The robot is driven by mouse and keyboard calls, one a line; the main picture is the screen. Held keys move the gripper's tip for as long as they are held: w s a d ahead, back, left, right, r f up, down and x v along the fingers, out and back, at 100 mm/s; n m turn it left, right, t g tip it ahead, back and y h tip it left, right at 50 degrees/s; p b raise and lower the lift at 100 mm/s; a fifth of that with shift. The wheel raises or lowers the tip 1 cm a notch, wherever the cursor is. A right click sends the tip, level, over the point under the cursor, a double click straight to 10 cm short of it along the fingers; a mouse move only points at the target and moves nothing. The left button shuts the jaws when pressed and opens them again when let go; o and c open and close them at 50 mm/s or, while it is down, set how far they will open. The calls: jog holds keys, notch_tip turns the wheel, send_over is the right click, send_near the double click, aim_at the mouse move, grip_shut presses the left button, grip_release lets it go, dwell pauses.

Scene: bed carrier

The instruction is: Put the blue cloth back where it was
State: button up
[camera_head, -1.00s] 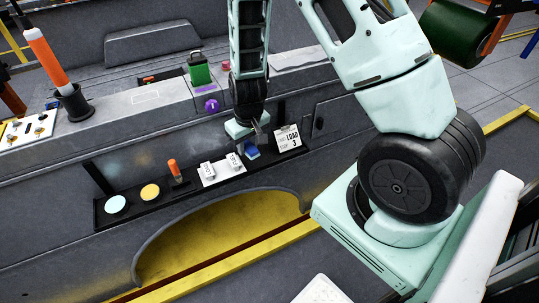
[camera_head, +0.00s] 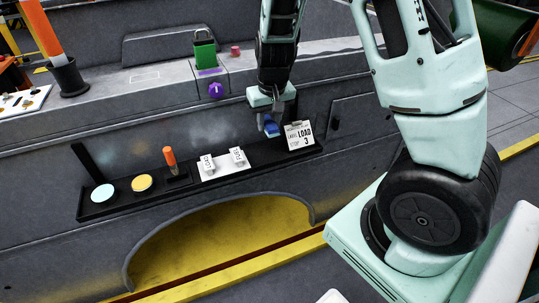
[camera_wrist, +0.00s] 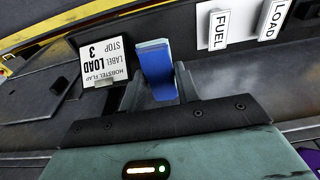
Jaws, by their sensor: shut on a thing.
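My gripper (camera_head: 271,116) is shut on the blue cloth (camera_head: 271,128), a small blue block-like piece that sticks out below the fingers. The cloth (camera_wrist: 156,65) also shows between the fingers in the wrist view. My gripper holds it over the right part of the black shelf (camera_head: 262,154), between the white switch panel and the label card. From the head view I cannot tell whether the cloth touches the shelf.
A label card (camera_head: 300,136) reading "LOAD 3" stands close right of the cloth. The white switch panel (camera_head: 223,165), an orange-handled tool (camera_head: 170,158), a yellow disc (camera_head: 142,183) and a pale blue disc (camera_head: 103,193) sit leftward. A purple knob (camera_head: 216,90) and green padlock (camera_head: 204,52) are above.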

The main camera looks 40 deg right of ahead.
aim_at(269, 153)
notch_tip(269, 153, down, 9)
jog(key=shift+r+b, duration=0.1)
jog(key=shift+b, duration=0.55)
jog(key=o, duration=0.9)
jog(key=shift+o, duration=0.2)
